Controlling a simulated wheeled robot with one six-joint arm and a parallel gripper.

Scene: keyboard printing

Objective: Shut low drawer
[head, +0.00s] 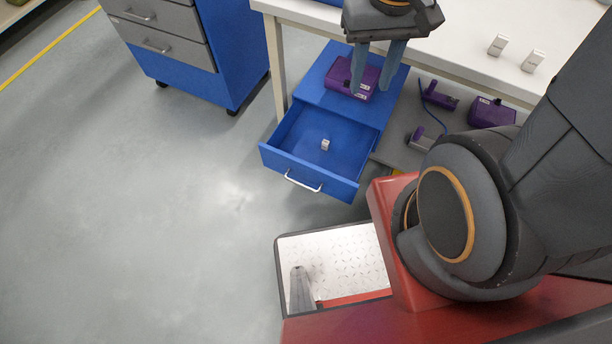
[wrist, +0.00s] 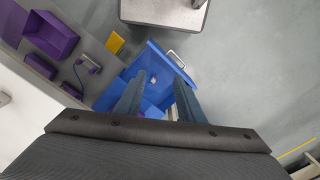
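The low drawer (head: 340,165) of the blue cabinet (head: 325,92) under the table is pulled out, with its silver handle (head: 303,181) at the front. A small white block (head: 325,144) lies inside it. The drawer (wrist: 150,62) and its handle (wrist: 176,58) also show in the wrist view, partly hidden by my fingers. My gripper (head: 370,88) is above the cabinet top, behind the drawer and away from the handle. Its two fingers (wrist: 162,85) point down and stand apart, with nothing seen gripped.
A purple box (head: 342,80) is on the cabinet top by my fingers; contact is unclear. More purple things (head: 490,113) are on the grey shelf to the right. Two white blocks (head: 532,61) stand on the table (head: 470,50). The floor (head: 190,200) left of the drawer is clear.

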